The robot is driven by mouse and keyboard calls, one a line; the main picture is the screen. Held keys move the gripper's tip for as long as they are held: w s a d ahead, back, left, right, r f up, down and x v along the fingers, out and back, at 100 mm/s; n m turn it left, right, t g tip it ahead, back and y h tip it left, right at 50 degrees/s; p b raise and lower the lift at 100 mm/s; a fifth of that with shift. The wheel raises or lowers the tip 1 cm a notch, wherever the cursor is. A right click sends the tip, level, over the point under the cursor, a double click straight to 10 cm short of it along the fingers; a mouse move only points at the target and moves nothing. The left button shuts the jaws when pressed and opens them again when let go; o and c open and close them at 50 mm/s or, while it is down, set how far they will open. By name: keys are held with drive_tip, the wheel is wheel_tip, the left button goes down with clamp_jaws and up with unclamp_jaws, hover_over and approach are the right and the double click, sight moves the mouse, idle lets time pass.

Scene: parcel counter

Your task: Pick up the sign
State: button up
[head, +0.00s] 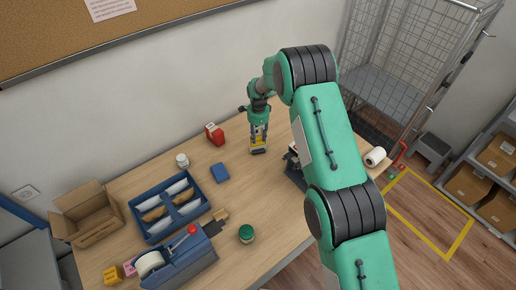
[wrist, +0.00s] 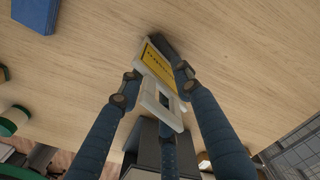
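The sign (wrist: 160,68) is a yellow panel with dark lettering in a pale frame on a dark base. In the head view the sign (head: 258,142) is at the far part of the table, directly below my gripper (head: 258,134). Its base appears to be on the table top or very close to it.
A blue box (head: 220,172), a red box (head: 214,134) and a white jar (head: 182,160) stand left of the sign. A blue divided tray (head: 146,237), a tape dispenser (head: 180,262) and a green-lidded jar (head: 246,234) are nearer. Bare wood surrounds the sign's left and front.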

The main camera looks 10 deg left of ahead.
drive_tip(key=shift+f, duration=0.2)
drive_tip(key=shift+c, duration=0.5)
clamp_jaws()
